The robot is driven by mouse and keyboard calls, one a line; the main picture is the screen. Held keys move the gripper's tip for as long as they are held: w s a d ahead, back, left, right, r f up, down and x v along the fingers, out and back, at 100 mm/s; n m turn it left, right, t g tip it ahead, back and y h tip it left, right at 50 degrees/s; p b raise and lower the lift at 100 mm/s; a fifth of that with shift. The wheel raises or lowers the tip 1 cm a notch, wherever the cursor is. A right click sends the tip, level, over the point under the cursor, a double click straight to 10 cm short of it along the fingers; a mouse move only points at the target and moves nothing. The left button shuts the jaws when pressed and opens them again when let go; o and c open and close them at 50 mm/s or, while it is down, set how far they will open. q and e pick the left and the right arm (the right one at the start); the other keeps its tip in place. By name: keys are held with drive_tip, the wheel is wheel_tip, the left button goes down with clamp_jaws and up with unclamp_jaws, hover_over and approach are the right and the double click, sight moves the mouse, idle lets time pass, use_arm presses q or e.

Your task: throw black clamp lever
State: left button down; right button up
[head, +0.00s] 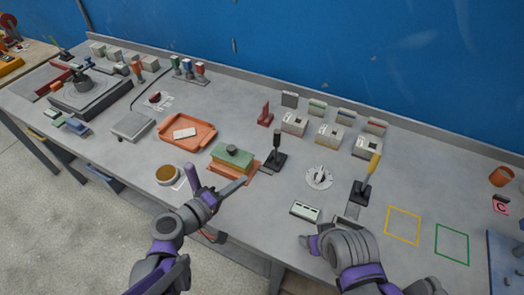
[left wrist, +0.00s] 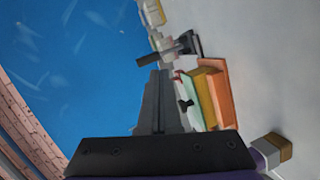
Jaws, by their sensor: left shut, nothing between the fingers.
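The black clamp lever (head: 276,145) stands upright on a small dark base, just right of a green block on an orange plate (head: 233,159). In the left wrist view the black lever (left wrist: 183,46) shows just beyond my fingertips. My left gripper (head: 240,184) is shut and empty, with its dark fingers in front of the orange plate, left of and nearer than the lever. In the left wrist view its closed fingers (left wrist: 157,76) point towards the lever; I cannot tell if they touch it. My right gripper (head: 308,242) is low at the front edge, its fingers mostly hidden.
A second lever with a yellow handle (head: 371,168) stands to the right, past a round white dial (head: 319,177). A small display box (head: 305,211) lies in front. An orange tray (head: 187,132) and a brown-topped cup (head: 168,175) are to the left.

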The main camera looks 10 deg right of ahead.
use_arm(q)
drive_tip(key=w+n+t+h, duration=0.1)
drive_tip(key=w+n+t, duration=0.1)
use_arm(e)
drive_tip(key=shift+s+f+b, duration=0.3)
drive_tip(key=shift+f+b, duration=0.05)
drive_tip(key=shift+f, duration=0.5)
use_arm(q)
drive_tip(key=n+p, duration=0.1)
drive_tip(key=p, duration=0.1)
approach(275, 140)
drive_tip(key=shift+t+h, duration=0.3)
drive_tip(key=x, duration=0.7)
drive_tip(key=shift+f, duration=0.35)
use_arm(e)
drive_tip(key=r, duration=0.1)
drive_tip(key=w+r, duration=0.1)
drive_tip(key=shift+r, duration=0.4)
use_arm(q)
drive_tip(key=shift+r, duration=0.1)
